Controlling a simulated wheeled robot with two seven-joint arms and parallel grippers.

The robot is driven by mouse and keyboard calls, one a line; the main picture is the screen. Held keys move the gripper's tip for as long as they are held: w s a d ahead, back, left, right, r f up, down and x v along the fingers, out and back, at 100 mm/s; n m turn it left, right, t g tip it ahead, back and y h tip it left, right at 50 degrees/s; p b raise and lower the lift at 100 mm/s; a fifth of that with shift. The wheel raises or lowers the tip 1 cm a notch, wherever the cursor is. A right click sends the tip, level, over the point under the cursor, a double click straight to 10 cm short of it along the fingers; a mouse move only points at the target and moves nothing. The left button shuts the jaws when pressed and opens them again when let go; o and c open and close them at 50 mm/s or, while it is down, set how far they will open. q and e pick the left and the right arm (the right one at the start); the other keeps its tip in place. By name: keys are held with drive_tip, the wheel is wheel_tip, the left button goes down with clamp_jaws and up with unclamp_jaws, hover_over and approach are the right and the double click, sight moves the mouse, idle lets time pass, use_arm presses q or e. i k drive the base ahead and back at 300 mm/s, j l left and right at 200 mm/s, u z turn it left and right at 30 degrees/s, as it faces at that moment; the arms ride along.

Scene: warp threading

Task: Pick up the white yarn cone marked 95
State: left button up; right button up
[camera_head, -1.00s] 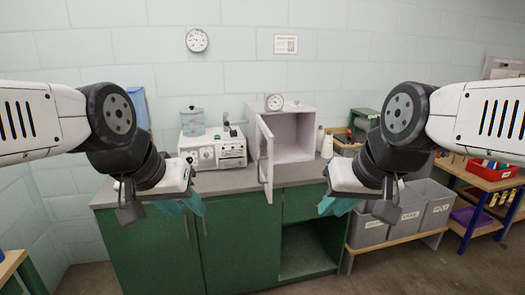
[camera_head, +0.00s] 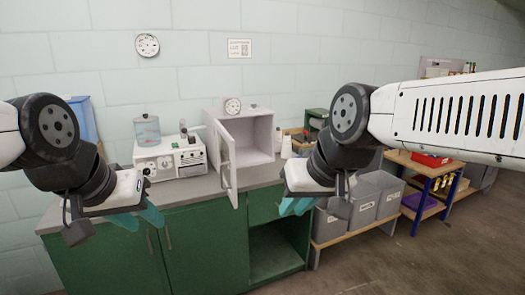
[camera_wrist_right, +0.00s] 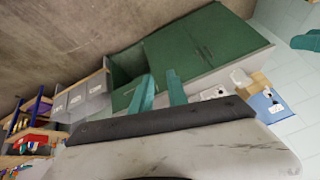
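No cone with a readable 95 shows. A small white upright shape (camera_head: 286,147) stands on the counter just right of the open white cabinet; I cannot tell whether it is a yarn cone. My left gripper (camera_head: 140,218) has teal fingers spread apart and empty, in front of the green counter's left part. My right gripper (camera_head: 297,206) is in front of the counter's right part, below and short of the white shape. In the right wrist view its two teal fingers (camera_wrist_right: 160,82) stand apart with nothing between them.
The green counter (camera_head: 190,245) holds a white machine (camera_head: 170,158) and a white cabinet (camera_head: 245,130) with its door (camera_head: 226,160) swung open. Grey bins (camera_head: 364,200) sit on a low wooden rack at right. A shelf with a red bin (camera_head: 432,159) stands further right. Floor at front right is clear.

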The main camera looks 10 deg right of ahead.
sight(287, 150)
drive_tip(key=i+l+u, duration=0.1)
drive_tip(key=i+l, duration=2.25)
